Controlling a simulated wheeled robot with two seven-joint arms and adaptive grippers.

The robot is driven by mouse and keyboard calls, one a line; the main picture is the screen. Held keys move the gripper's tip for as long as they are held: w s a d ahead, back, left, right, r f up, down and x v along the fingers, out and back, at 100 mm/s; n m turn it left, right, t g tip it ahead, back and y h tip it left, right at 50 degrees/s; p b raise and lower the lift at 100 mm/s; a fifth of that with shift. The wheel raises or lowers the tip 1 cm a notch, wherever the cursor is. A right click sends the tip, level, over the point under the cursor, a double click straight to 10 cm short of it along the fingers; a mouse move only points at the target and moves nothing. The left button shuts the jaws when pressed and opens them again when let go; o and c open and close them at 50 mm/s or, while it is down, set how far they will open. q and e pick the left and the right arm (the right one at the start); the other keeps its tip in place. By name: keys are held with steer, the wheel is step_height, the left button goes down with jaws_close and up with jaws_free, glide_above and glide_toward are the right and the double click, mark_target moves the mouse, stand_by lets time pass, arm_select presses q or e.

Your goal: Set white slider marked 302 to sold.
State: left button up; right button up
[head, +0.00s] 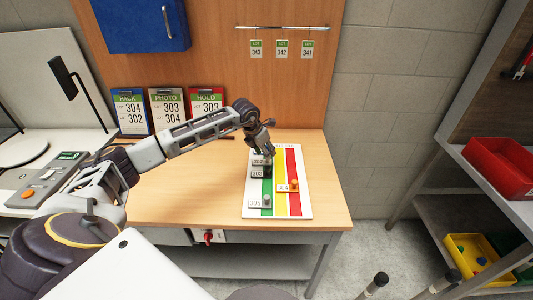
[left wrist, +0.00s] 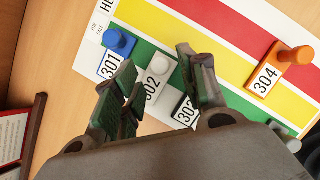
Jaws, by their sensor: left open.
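A white board (head: 305,208) with green, yellow and red stripes lies on the wooden bench. In the left wrist view the white slider marked 302 (left wrist: 158,69) is at the green stripe, its round knob appearing between my fingers. My left gripper (head: 267,137) is over the board's far end, fingers open on either side of that knob; it also shows in the left wrist view (left wrist: 157,80). I cannot tell whether the fingers touch the slider. The blue slider 301 (left wrist: 120,40) is on one side, the black slider 303 (left wrist: 184,108) on the other. My right gripper is not in view.
The grey slider 305 (head: 266,202) is at the near end of the green stripe. Pack, photo and hold signs (head: 167,110) stand behind.

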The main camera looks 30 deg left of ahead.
arm_select(q)
steer(key=shift+x, duration=1.15)
jaws_close()
